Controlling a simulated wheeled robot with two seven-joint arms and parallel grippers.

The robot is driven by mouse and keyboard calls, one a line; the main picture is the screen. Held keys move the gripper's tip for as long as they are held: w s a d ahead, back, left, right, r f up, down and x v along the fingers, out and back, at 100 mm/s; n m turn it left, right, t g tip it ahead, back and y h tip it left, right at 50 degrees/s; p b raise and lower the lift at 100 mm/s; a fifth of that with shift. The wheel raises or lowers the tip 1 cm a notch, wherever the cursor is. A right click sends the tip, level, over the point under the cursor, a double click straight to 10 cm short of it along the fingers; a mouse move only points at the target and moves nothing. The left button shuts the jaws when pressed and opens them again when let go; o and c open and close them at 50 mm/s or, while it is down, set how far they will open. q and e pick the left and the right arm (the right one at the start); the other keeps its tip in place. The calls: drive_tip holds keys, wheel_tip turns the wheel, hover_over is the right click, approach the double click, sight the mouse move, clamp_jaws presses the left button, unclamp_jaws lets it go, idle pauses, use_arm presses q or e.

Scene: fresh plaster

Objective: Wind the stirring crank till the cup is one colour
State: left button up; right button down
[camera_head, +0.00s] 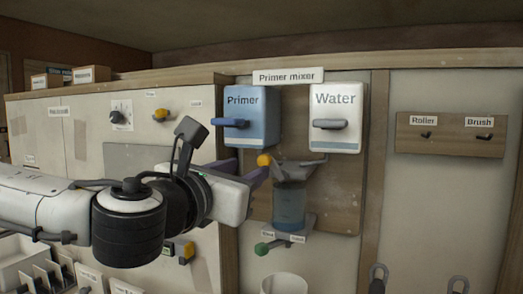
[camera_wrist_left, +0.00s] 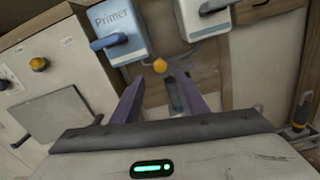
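The stirring crank shows as a round yellow-orange knob (camera_head: 264,160) beside a grey funnel-like part above the cup. The clear cup (camera_head: 289,205) holds bluish liquid with a darker lower part; whether it is one colour I cannot tell. My left gripper (camera_head: 251,167) reaches in from the left with its purple fingers close to the knob. In the left wrist view the fingers (camera_wrist_left: 160,77) are spread apart, with the knob (camera_wrist_left: 160,66) between and just beyond their tips. Contact is not clear. The cup is partly hidden behind the right finger there. My right gripper is out of view.
The blue Primer box (camera_head: 252,122) and white Water box (camera_head: 337,122), each with a lever, hang above the cup. A green knob (camera_head: 262,248) sits below it, over a white bucket (camera_head: 284,284). A hook board (camera_head: 450,135) hangs at right.

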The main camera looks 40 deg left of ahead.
sight(262, 163)
use_arm(q)
drive_tip(key=x, duration=0.7)
drive_tip(key=shift+w+a, duration=0.1)
drive_tip(key=shift+w, duration=0.5)
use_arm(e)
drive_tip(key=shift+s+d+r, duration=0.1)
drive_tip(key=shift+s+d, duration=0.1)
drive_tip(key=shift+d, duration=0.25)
use_arm(q)
drive_tip(key=shift+c, duration=0.4)
clamp_jaws()
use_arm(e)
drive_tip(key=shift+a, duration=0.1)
use_arm(q)
drive_tip(key=shift+f, duration=0.1)
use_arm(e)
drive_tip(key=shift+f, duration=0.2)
